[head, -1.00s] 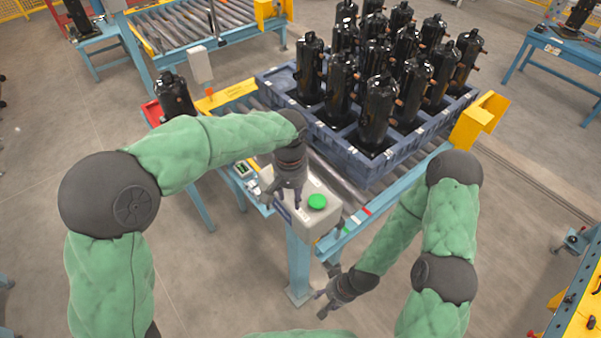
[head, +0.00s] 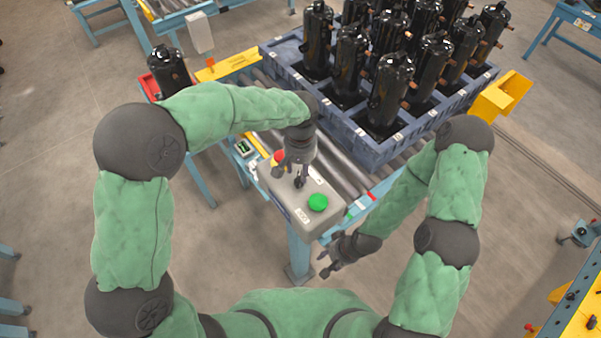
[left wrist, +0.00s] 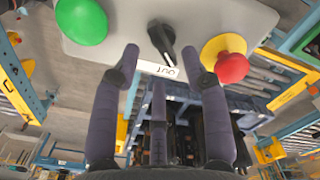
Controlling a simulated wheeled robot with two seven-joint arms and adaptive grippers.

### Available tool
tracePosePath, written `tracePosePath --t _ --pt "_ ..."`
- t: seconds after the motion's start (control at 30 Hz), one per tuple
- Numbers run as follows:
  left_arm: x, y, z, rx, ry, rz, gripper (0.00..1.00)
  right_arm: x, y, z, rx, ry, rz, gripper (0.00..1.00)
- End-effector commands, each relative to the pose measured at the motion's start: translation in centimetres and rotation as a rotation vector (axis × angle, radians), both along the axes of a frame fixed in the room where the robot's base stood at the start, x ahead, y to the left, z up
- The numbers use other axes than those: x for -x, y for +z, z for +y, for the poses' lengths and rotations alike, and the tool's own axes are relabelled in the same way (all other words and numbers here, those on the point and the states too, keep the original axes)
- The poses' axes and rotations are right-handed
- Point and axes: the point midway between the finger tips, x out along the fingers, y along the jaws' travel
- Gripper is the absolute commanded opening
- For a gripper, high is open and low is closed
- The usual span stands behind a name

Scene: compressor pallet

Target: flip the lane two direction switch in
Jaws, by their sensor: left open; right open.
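The direction switch (left wrist: 161,40) is a black knob on a grey control box (head: 282,200). In the left wrist view it slants toward a label reading OUT (left wrist: 157,69), seen upside down. My left gripper (head: 299,184) is above the box, fingers down. In the left wrist view its open fingers (left wrist: 172,60) stand on either side of the knob's near end; I cannot tell whether any touches it. In the head view the gripper largely hides the knob. My right gripper (head: 326,266) is open and empty, low beside the box's front right.
A green button (head: 318,202) and a red stop button (head: 279,157) on a yellow base flank the switch. A blue crate (head: 375,152) of black compressors stands on the roller conveyor behind. A yellow bracket (head: 500,95) is at the right. Floor in front is clear.

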Motion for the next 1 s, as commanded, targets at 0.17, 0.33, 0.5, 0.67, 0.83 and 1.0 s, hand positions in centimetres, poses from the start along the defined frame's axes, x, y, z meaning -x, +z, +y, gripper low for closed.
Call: tracePosePath --t 0.17,0.33,0.5,0.67,0.83,1.0 --pt "0.0 -2.6 0.0 0.0 0.0 0.002 0.45 0.0 0.4 0.0 0.0 0.0 -0.001 0.45" --pt "0.0 -3.9 0.0 -0.001 0.0 0.0 0.45 0.0 0.5 0.0 0.0 0.0 -0.001 0.45" --pt "0.0 -4.2 0.0 0.0 0.0 -0.001 0.45 0.0 0.6 0.0 0.0 0.0 -0.001 0.45" --pt "0.0 -4.2 0.0 0.0 0.0 -0.001 0.45 0.0 0.5 0.0 0.0 0.0 -0.001 0.45" --pt "0.0 -4.2 0.0 0.0 0.0 -0.001 0.0 0.0 0.5 0.0 0.0 0.0 -0.001 0.45" --pt "0.0 -4.1 0.0 0.0 -0.001 -0.001 0.0 0.0 0.5 0.0 0.0 0.0 -0.001 0.45"
